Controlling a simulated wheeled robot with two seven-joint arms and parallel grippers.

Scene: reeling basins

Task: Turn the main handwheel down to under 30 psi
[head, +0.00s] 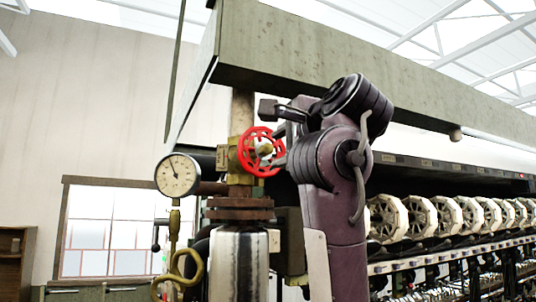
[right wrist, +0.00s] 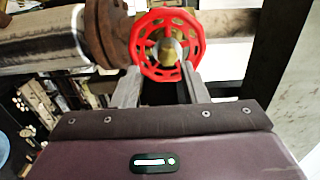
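The red main handwheel (head: 261,151) sits on a brass valve in the pipe above a rusty flange. It also shows in the right wrist view (right wrist: 140,47), with a brass hub at its centre. My right gripper (head: 277,138) is at the wheel from the right. Its two fingers are apart, one near the upper rim and one near the lower. In the right wrist view the fingertips (right wrist: 160,74) lie at the wheel's near edge; I cannot tell whether they touch it. A round white pressure gauge (head: 177,175) stands left of the wheel. Its needle points up and slightly left; its numbers are too small to read. My left gripper is not in view.
A large metal beam (head: 300,50) runs above my right arm. A shiny cylinder (head: 238,262) stands below the flange (head: 240,208). A row of pale reels (head: 420,216) runs off to the right.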

